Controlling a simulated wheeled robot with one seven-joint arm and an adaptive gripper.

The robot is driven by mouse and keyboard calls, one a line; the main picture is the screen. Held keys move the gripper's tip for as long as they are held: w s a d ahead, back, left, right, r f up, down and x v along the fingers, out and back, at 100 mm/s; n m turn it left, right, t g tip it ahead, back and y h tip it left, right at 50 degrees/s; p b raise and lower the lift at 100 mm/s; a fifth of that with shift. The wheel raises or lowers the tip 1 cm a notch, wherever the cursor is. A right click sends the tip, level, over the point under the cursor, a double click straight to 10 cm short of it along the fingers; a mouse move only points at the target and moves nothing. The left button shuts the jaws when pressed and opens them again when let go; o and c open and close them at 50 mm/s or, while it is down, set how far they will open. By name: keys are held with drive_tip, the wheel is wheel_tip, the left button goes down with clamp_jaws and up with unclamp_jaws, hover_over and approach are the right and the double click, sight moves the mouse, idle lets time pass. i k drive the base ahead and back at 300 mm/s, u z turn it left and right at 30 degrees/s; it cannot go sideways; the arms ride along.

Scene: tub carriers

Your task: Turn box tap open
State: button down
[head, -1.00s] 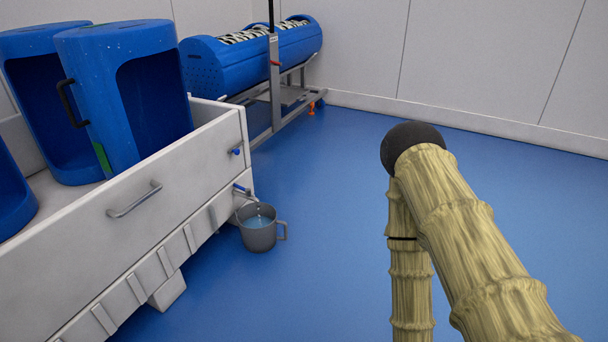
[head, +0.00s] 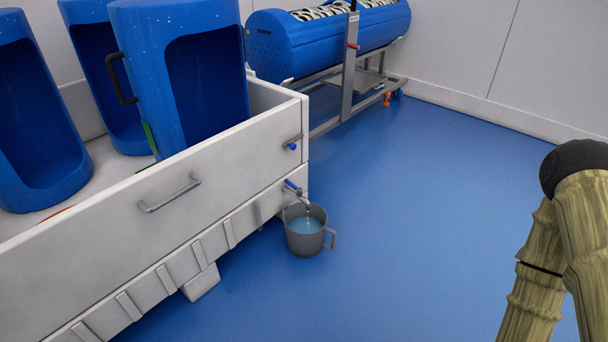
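The box (head: 235,160) is a long white tub with a metal handle on its side. At its right end a small metal tap (head: 293,188) with a blue lever sticks out low on the corner. A grey mug (head: 305,243) with bluish water in it is under the tap's spout. A pale bit shows at the spout; I cannot tell if it is running water. A second fitting with a blue knob (head: 293,146) is higher on the same corner. My arm, with a bark-like cover and a black joint, is at the right, apart from the box. My gripper is out of view.
Blue tub carriers (head: 185,85) stand in the box. A blue drum (head: 330,42) on a grey metal frame (head: 347,85) stands behind, against the wall. The blue floor (head: 420,200) right of the box is clear.

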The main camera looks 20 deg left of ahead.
sight(299, 191)
drive_tip(key=u, duration=0.7)
drive_tip(key=i, duration=0.85)
drive_tip(key=u, duration=0.9)
